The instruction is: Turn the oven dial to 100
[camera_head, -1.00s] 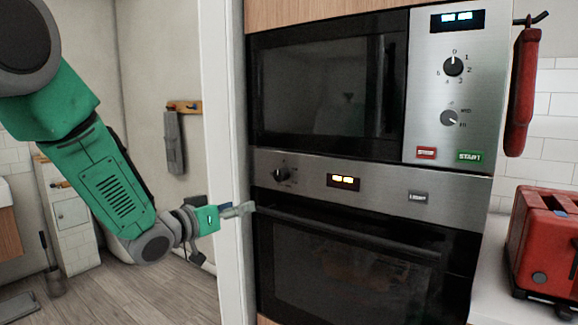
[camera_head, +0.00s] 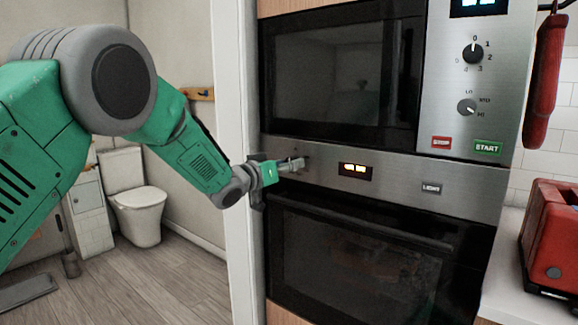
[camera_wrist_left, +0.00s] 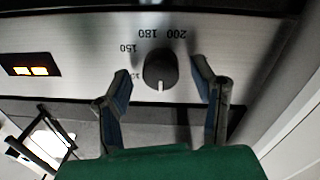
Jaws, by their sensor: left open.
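The oven dial (camera_wrist_left: 160,69) is a dark round knob on the steel oven panel (camera_wrist_left: 95,65), with a pale mark pointing down in the wrist view. The printed 150, 180 and 200 read upside down; another label at its left is partly covered. My left gripper (camera_wrist_left: 162,77) is open, with one finger on each side of the dial and visible gaps between. In the head view the left gripper (camera_head: 294,165) is at the panel's left end and mostly hides the dial. My right gripper is not in view.
The lit oven display (camera_head: 354,171) and light button (camera_head: 431,188) are right of the dial. The oven handle (camera_head: 360,225) runs below. A microwave (camera_head: 340,75) is above. A white door frame (camera_head: 235,110) stands close left. A red toaster (camera_head: 552,235) sits on the right counter.

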